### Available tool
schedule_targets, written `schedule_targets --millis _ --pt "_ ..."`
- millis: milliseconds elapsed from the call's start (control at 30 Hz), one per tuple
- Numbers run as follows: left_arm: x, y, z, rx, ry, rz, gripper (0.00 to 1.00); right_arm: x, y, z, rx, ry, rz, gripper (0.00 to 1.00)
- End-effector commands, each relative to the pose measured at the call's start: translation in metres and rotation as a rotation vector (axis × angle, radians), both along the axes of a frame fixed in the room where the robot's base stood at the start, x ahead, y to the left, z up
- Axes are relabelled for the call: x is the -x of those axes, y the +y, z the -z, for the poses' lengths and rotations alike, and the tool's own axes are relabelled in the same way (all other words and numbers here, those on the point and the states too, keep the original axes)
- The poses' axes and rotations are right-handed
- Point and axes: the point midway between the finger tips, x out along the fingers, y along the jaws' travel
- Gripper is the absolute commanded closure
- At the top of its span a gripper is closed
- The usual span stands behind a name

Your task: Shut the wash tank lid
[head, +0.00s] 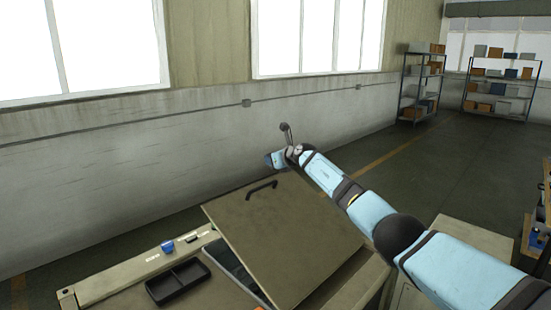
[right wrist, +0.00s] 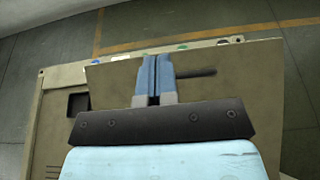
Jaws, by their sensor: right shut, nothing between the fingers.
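The wash tank lid (head: 275,225) is a flat olive-brown panel with a black bar handle (head: 262,188). It stands tilted, partly open, with a dark gap (head: 232,262) under its left side. My right gripper (head: 272,160) is beyond the lid's upper edge in the head view, its arm reaching in from the right. In the right wrist view its blue fingers (right wrist: 154,75) are shut and empty, in front of the lid (right wrist: 110,85) and overlapping the handle (right wrist: 195,73). I cannot tell whether they touch it. My left gripper is not in view.
A black tray (head: 178,284) and a small blue object (head: 168,247) are on the bench left of the lid. A pale wall (head: 120,170) with windows runs behind.

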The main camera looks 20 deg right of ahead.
Motion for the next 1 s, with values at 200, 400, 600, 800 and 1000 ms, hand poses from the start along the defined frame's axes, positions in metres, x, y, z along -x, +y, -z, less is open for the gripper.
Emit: schedule_targets --millis 200,400,600,800,1000 --pt "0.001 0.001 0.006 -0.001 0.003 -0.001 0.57 -0.004 0.003 0.008 0.01 0.027 -0.001 1.0" --pt "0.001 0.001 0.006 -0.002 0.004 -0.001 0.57 -0.005 0.003 0.009 0.011 0.03 -0.002 1.0" --pt "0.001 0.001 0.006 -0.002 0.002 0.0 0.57 -0.005 0.003 0.009 0.011 0.03 -0.002 1.0" --pt "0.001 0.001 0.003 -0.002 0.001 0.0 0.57 -0.003 0.0 0.008 0.013 0.029 0.0 1.0" --pt "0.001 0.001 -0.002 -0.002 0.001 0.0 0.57 0.011 -0.007 0.0 0.016 0.026 0.001 1.0"
